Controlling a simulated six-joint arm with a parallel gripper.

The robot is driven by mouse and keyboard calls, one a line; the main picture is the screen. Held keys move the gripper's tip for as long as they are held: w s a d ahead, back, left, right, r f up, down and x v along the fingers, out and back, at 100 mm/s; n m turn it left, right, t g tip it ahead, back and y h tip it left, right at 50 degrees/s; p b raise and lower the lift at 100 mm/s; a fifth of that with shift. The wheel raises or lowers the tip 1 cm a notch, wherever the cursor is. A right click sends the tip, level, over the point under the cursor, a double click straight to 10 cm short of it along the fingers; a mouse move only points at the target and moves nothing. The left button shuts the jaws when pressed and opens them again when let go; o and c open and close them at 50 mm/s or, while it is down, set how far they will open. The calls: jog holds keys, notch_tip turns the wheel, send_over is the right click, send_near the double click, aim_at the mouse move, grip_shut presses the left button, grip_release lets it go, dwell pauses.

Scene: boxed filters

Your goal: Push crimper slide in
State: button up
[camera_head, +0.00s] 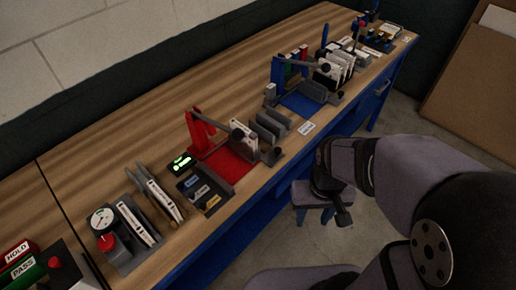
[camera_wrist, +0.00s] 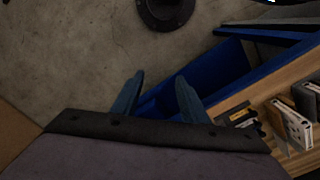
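The bench carries two lever presses: a red one (camera_head: 227,163) with a grey arm and dark knob near the middle, and a blue one (camera_head: 303,103) farther back. I cannot tell from the small labels which is the crimper, and its slide cannot be made out clearly. My gripper shows in the wrist view (camera_wrist: 158,98), with two blue fingers spread apart and nothing between them. It is off the bench's front side, clear of both presses, pointing at the floor and the blue bench frame.
The wooden bench top (camera_head: 105,122) also holds grey racks (camera_head: 268,130), a dial gauge (camera_head: 102,219) and a small lit display (camera_head: 181,163).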

jog(key=w+a+b, duration=0.2)
jog(key=w, duration=1.5)
jog(key=b, duration=0.2)
send_over(278, 149)
notch_tip(278, 149, down, 2)
jog(key=shift+f, duration=0.1)
jog(key=shift+f+p, duration=1.25)
jog(key=shift+f, duration=2.4)
jog(key=shift+s+a, duration=0.1)
grip_shut()
